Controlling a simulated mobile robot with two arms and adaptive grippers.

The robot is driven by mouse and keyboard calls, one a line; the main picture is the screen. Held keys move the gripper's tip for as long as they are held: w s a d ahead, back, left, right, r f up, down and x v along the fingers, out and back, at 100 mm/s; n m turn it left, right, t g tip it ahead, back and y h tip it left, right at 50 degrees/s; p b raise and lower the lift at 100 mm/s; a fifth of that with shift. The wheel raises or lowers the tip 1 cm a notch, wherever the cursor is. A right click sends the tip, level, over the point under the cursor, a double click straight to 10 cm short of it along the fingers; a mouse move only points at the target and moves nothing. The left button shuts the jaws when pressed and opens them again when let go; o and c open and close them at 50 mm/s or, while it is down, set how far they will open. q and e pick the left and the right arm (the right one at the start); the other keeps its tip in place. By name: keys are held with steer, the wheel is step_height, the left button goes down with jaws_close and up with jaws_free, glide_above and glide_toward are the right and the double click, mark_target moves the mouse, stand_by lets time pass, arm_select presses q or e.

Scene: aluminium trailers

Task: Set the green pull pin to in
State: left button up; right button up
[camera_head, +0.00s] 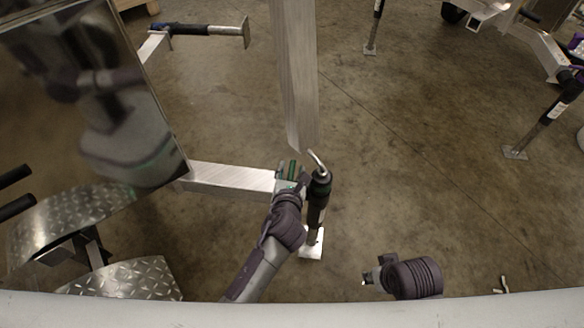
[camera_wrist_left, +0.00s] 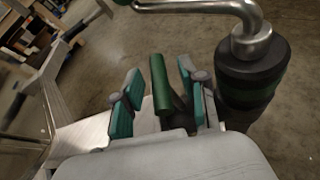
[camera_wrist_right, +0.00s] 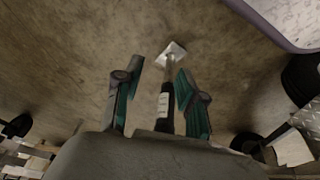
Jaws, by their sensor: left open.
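The green pull pin (camera_wrist_left: 160,85) stands out between the two teal fingers of my left gripper (camera_wrist_left: 157,80) in the left wrist view. The fingers are apart, with a gap on each side of the pin. In the head view my left gripper (camera_head: 290,172) is at the end of the silver trailer beam (camera_head: 232,178), beside the black jack (camera_head: 318,200) with its bent crank handle. Whether the pin is in or out cannot be told. My right gripper (camera_wrist_right: 156,85) is open and empty in the right wrist view; it is low at the right in the head view (camera_head: 373,276).
The crank handle (camera_wrist_left: 215,5) and jack top (camera_wrist_left: 254,65) are close to the right of my left gripper. A tall metal post (camera_head: 295,70) rises behind it. Diamond-plate fenders (camera_head: 120,280) are at lower left. Other jacks (camera_head: 545,118) stand at right, with open floor between.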

mark_target(292, 167)
arm_select(q)
steer(key=shift+b+x, duration=0.35)
steer(key=shift+x, duration=1.1)
arm_select(e)
steer(key=shift+v, duration=1.9)
steer(key=shift+w, duration=0.15)
arm_select(q)
jaws_close()
steer(key=shift+f, duration=0.25)
step_height(292, 167, down, 3)
steer(key=shift+r+b, duration=0.15)
steer(key=shift+b, duration=0.7)
steer(key=shift+f, duration=0.35)
steer(key=shift+s, duration=0.1)
arm_select(e)
steer(key=shift+v, duration=1.1)
